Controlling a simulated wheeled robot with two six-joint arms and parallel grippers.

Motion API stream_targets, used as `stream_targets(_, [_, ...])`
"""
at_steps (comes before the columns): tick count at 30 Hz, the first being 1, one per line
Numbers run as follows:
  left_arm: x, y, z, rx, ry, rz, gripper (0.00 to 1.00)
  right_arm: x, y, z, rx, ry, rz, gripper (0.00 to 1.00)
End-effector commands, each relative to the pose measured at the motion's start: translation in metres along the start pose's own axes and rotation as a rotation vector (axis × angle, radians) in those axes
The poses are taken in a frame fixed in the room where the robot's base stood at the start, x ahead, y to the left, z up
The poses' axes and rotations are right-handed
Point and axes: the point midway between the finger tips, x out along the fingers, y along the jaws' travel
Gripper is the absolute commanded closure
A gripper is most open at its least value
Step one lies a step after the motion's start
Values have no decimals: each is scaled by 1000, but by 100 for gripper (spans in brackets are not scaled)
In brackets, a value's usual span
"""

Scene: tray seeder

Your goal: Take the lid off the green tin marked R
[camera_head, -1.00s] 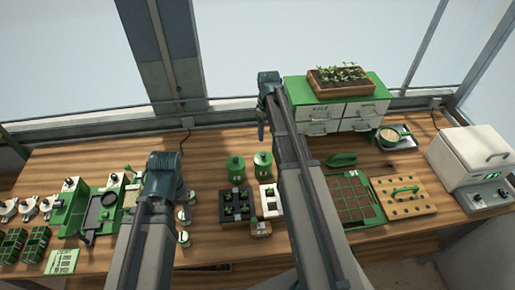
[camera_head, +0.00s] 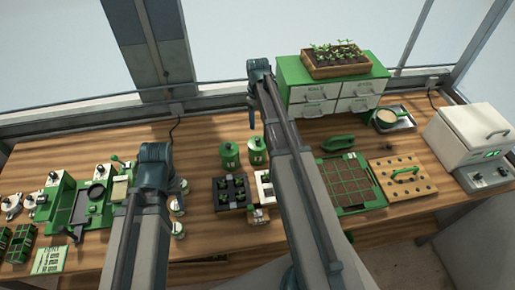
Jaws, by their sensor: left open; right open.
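Two green lidded tins stand side by side at the middle of the bench: a left tin (camera_head: 230,155) and a right tin (camera_head: 257,151). Both lids look on. Their markings are too small to read, so I cannot tell which is R. My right gripper (camera_head: 251,116) is open and empty, hanging above and behind the right tin in the picture, with its forearm passing just right of that tin. My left gripper (camera_head: 153,170) is open, left of the tins; its fingers are mostly hidden behind its wrist and arm.
A black seedling tray (camera_head: 221,202) sits in front of the tins. Green drawers (camera_head: 379,73) stand behind right, with a green-framed tray (camera_head: 383,202), a holed wooden board (camera_head: 430,180) and a white incubator (camera_head: 455,137) to the right. A green seeder device (camera_head: 62,190) is at left.

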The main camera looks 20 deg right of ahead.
Motion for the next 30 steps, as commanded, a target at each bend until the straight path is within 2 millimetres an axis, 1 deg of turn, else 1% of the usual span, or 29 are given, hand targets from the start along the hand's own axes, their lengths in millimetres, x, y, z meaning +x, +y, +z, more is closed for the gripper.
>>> stream_targets(1, [15,1,-1,1,0,0,50,15,0,0,0,0,0,36])
stream_targets(3, [25,2,-2,3,0,-1,50,25,0,0,0,0,0,36])
stream_targets(6, [35,3,-2,6,0,-1,50,35,0,0,0,0,0,36])
stream_targets(9, [38,3,-2,8,0,-2,50,38,0,0,0,0,0,36])
stream_targets(14, [37,3,-2,8,0,-2,50,37,-1,0,0,0,0,36])
stream_targets(17, [41,4,-2,9,0,-2,50,41,-2,1,0,0,0,36])
stream_targets(20, [50,4,-3,10,0,-2,50,50,-4,2,0,0,0,36])
stream_targets(27, [81,7,-5,13,0,-3,50,81,-8,6,0,0,0,36])
stream_targets(30, [88,8,-5,12,0,-3,50,89,-8,6,0,0,0,36])
